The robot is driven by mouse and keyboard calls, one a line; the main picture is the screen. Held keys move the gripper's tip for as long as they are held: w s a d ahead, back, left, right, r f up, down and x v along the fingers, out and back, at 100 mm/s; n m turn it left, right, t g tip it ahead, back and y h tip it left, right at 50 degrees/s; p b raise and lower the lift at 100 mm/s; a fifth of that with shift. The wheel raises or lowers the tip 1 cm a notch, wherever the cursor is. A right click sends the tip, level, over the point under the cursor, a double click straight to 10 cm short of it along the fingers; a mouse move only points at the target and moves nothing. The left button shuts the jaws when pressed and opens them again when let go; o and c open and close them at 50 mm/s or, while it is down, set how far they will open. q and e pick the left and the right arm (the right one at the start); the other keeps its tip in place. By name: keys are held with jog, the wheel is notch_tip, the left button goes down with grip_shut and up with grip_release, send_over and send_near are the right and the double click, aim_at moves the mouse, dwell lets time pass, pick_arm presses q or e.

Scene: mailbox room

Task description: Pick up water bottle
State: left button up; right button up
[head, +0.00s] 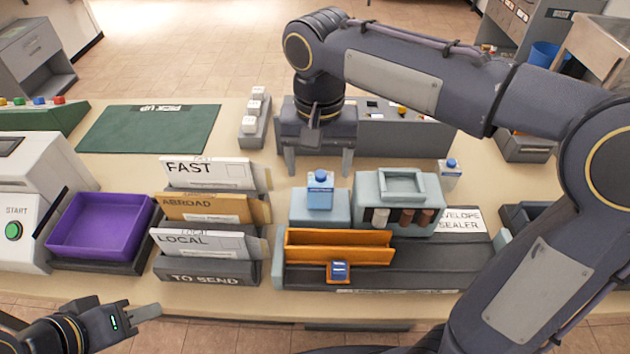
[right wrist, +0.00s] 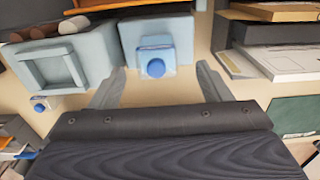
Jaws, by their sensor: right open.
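A small blue-and-white water bottle (head: 320,190) with a blue cap stands upright on a pale blue block of the envelope sealer. In the right wrist view this bottle (right wrist: 155,62) shows from above, just beyond the fingertips and centred between them. My right gripper (head: 318,168) is open and empty, above and behind the bottle. A second bottle (head: 449,174) with a blue cap stands right of the sealer; it also shows in the right wrist view (right wrist: 40,104). My left gripper (head: 146,312) is low at the left, away from the bottles; its jaw gap is unclear.
The envelope sealer (head: 400,278) has an orange guide (head: 338,238) in front of the bottle's block. An envelope rack (head: 208,270) and a purple tray (head: 100,225) stand to the left. A green mat (head: 150,130) lies bare at the back left.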

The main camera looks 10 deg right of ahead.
aim_at(320, 189)
jog(key=f, duration=0.7)
jog(key=shift+d+f+b, duration=0.2)
jog(key=shift+b, duration=0.2)
jog(key=c, duration=1.1)
jog(key=shift+r, duration=0.2)
